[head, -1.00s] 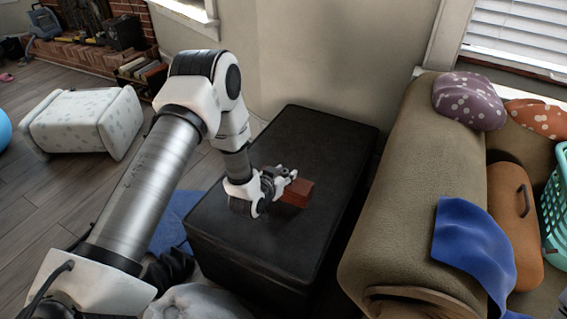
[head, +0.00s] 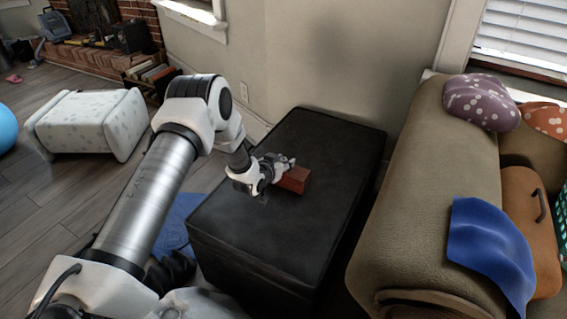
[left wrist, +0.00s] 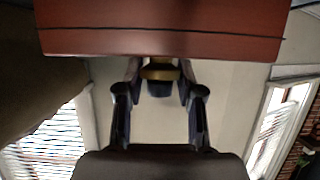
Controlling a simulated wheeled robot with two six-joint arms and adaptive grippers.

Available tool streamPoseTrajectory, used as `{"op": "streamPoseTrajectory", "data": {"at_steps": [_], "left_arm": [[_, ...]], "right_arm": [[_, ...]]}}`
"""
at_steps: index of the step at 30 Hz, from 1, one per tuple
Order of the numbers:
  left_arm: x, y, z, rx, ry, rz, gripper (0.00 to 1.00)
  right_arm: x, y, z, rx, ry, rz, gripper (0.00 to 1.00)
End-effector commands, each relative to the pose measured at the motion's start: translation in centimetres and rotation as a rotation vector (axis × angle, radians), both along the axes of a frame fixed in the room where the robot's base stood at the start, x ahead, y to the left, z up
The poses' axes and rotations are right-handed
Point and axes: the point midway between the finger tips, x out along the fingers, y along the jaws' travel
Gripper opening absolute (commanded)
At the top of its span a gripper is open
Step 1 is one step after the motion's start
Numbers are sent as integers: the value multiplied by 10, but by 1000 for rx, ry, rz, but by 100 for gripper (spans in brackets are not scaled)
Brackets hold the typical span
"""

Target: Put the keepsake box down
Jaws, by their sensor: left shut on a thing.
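The keepsake box (head: 294,180) is a small red-brown box seen over the top of the black ottoman in the head view. My left gripper (head: 282,164) is shut on it from the left side. In the left wrist view the box (left wrist: 160,32) fills the top edge, with a dark seam along it. A gold clasp (left wrist: 160,73) shows between the fingers of my left gripper (left wrist: 159,82). I cannot tell whether the box's underside touches the ottoman. My right gripper is not in view.
The black ottoman (head: 320,140) has a broad bare top around the box. A brown sofa (head: 430,190) with a blue cloth (head: 490,248) stands at the right. A spotted white pouf (head: 90,125) lies on the floor at the left. The wall is behind.

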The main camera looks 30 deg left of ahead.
Motion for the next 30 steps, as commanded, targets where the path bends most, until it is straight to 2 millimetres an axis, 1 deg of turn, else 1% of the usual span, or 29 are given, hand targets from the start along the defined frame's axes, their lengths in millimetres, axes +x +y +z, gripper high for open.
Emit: {"op": "streamPoseTrajectory", "data": {"at_steps": [1, 2, 3, 11, 14, 16, 20, 24, 27, 30], "left_arm": [[0, 0, -3, 0, -1, 0, 0], [0, 0, -2, 0, 0, 0, 48], [0, 0, -2, 0, 0, 0, 62], [0, 0, -1, 0, 0, 0, 62], [0, 0, 3, 0, -1, 0, 62], [-7, 0, 6, -2, 0, 1, 62], [-32, -2, 19, -4, 2, 2, 62], [-67, -3, 34, -4, 2, 3, 62], [-89, -5, 42, -4, 2, 2, 62], [-103, -6, 47, -2, 0, 1, 62]], "right_arm": [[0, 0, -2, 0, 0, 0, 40], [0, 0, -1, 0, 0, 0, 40], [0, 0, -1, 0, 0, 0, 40], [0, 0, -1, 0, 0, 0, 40], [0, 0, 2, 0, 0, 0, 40], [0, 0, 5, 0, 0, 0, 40], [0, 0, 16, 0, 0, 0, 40], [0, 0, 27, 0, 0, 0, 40], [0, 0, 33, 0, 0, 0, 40], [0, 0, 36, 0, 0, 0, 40]]}}
